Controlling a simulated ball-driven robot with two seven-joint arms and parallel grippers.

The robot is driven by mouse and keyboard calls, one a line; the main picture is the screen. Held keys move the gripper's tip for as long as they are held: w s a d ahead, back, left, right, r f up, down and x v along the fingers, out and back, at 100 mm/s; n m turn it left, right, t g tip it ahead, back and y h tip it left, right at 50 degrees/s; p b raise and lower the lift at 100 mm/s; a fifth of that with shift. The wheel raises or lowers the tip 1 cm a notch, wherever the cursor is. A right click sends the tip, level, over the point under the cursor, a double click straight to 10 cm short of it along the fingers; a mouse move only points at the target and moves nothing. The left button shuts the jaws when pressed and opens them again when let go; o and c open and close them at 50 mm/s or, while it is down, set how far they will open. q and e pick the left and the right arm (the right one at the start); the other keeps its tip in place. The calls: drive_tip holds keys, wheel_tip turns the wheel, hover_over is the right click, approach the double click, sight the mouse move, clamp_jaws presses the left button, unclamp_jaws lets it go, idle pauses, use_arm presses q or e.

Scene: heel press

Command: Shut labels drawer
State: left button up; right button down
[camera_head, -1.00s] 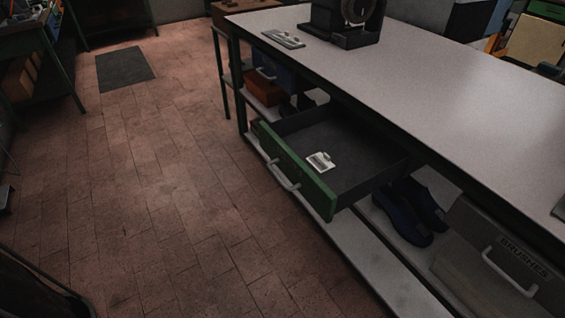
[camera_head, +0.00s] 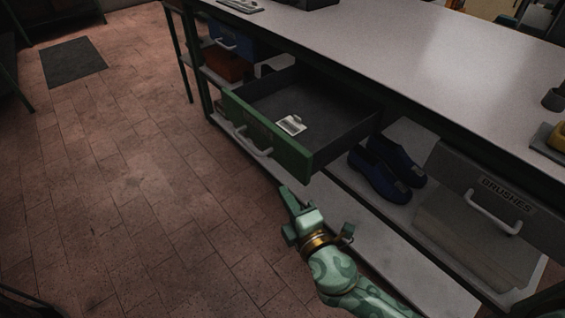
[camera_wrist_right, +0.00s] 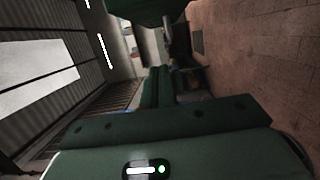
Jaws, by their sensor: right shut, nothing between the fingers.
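The labels drawer (camera_head: 270,140) is a green-fronted drawer under the bench, pulled well out, with a pale handle (camera_head: 253,143) on its front. A small white card or label holder (camera_head: 291,125) lies inside it on the dark bottom. My right gripper (camera_head: 287,198) is shut and empty. In the head view it shows just below and in front of the drawer's near right corner, apart from it as far as I can tell. The right wrist view shows mostly dark green gripper body (camera_wrist_right: 160,130). My left gripper is not in view.
The long bench (camera_head: 400,70) has a lower shelf (camera_head: 350,215) with blue shoes (camera_head: 388,168). A blue bin (camera_head: 232,40) sits at the back left. The tiled floor (camera_head: 130,200) before the drawer is clear.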

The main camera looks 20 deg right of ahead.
drive_tip(key=shift+w+d+b, duration=0.1)
drive_tip(key=shift+w+d, duration=0.4)
drive_tip(key=shift+w, duration=1.3)
drive_tip(key=shift+w+d+b, duration=0.15)
drive_tip(key=shift+w+d, duration=0.3)
drive_tip(key=shift+w, duration=1.3)
drive_tip(key=shift+w+d+b, duration=0.1)
drive_tip(key=shift+w+d, duration=0.4)
drive_tip(key=shift+w, duration=1.3)
